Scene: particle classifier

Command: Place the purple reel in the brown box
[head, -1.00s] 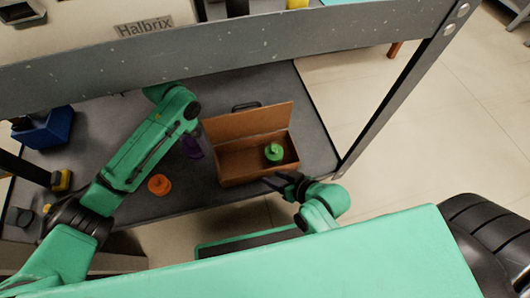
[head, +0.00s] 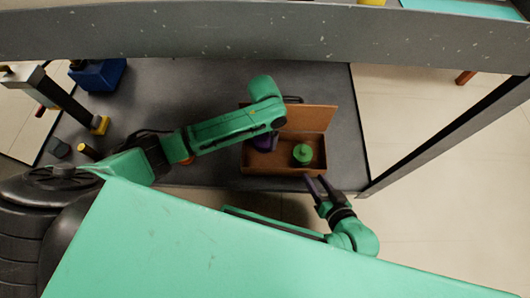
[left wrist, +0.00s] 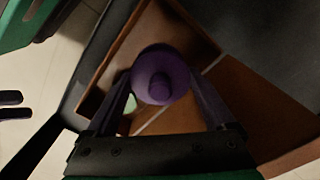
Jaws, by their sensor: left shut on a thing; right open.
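The purple reel (left wrist: 163,75) is between the fingers of my left gripper (left wrist: 160,88), which is shut on it. In the head view the purple reel (head: 263,143) shows over the left part of the brown box (head: 283,171), partly hidden by my left arm. I cannot tell whether it touches the box floor. The box stands open with its lid flap raised at the back. A green reel (head: 302,154) sits in its right part. My right gripper (head: 315,184) is open and empty in front of the box's front right.
An orange reel (head: 187,160) on the table is mostly hidden behind my left arm. A blue bin (head: 98,75) stands at the back left. A grey beam (head: 250,32) crosses above the table, with a post at the right.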

